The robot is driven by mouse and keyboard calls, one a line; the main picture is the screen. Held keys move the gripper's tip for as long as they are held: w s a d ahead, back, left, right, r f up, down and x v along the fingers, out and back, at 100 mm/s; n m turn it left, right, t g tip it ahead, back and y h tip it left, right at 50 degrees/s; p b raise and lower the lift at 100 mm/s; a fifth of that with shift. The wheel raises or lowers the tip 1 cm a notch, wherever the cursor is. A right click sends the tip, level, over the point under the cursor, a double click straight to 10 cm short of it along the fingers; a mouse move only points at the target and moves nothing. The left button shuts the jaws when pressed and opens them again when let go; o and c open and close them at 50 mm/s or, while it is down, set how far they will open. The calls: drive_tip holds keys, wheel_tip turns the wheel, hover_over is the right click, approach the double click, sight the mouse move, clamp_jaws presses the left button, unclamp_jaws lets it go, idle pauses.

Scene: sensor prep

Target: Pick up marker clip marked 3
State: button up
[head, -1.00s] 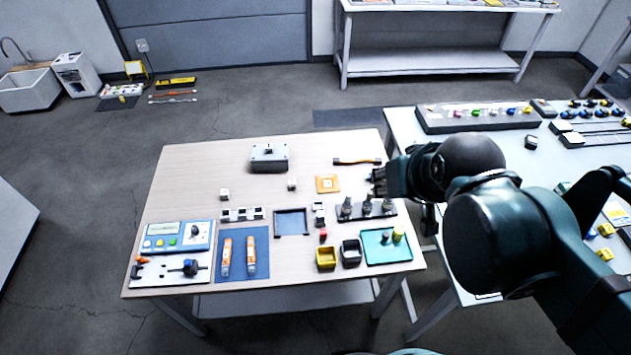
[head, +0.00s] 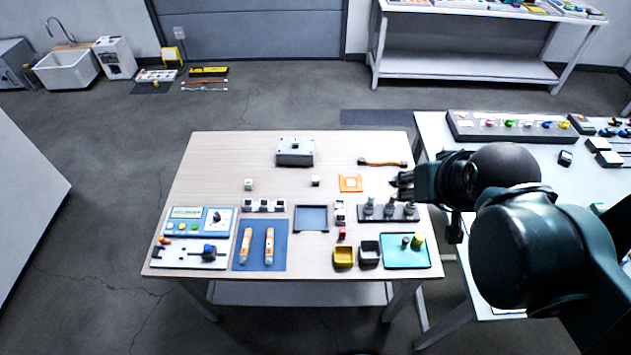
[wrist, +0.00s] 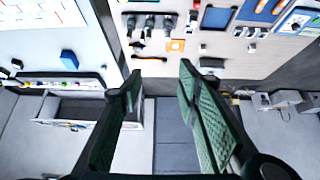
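Small white blocks that look like marker clips are on the wooden table (head: 215,155). One loose block (head: 249,184) is at the left middle, another (head: 315,181) near the centre. Several sit in a row (head: 264,205) and more in a short upright column (head: 340,211). Their numbers are too small to read, so I cannot tell which is marked 3. My gripper (head: 401,185) is over the table's right edge, apart from the blocks. In the wrist view my gripper (wrist: 160,75) has its fingers spread with nothing between them.
A grey box (head: 295,152) stands at the back. An orange plate (head: 350,183), a cable (head: 382,163) and a rack of dark fittings (head: 388,212) lie near my gripper. Yellow (head: 344,257) and black bins and a teal tray (head: 406,264) are at the front right.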

idle(0.3)
drive_tip(key=w+a+f+n+g+b, duration=0.1)
drive_tip(key=w+a+f+n, duration=0.15)
drive_tip(key=w, duration=0.45)
drive_tip(key=w+a+f+n+g+b, duration=0.1)
drive_tip(key=w+a+f+n+g, duration=0.1)
drive_tip(key=w+a+n, duration=0.35)
drive_tip(key=w+a+f+n+g+b, duration=0.1)
drive_tip(key=w+a+f+n, duration=0.1)
drive_tip(key=w, duration=0.7)
drive_tip(key=w+a+f+n+g, duration=0.1)
drive_tip(key=w+a+f+n, duration=0.2)
drive_tip(key=f, duration=0.4)
drive_tip(key=w+a+f+n+g+b, duration=0.1)
drive_tip(key=w+a+f+n, duration=0.1)
drive_tip(key=w+a+f, duration=0.3)
drive_tip(key=w+a+f+n+g+b, duration=0.1)
drive_tip(key=w+a+f+n, duration=0.2)
drive_tip(key=f, duration=0.7)
drive_tip(key=shift+w+a+f+n, duration=0.2)
drive_tip(key=shift+w+a, duration=0.1)
drive_tip(key=shift+w, duration=0.3)
drive_tip(key=shift+w+a+f+n, duration=0.15)
drive_tip(key=shift+w+a, duration=0.15)
drive_tip(key=shift+w, duration=0.3)
drive_tip(key=shift+w+a+f, duration=0.15)
drive_tip(key=shift+a+f, duration=0.05)
drive_tip(key=shift+f, duration=0.25)
drive_tip(key=shift+f, duration=0.1)
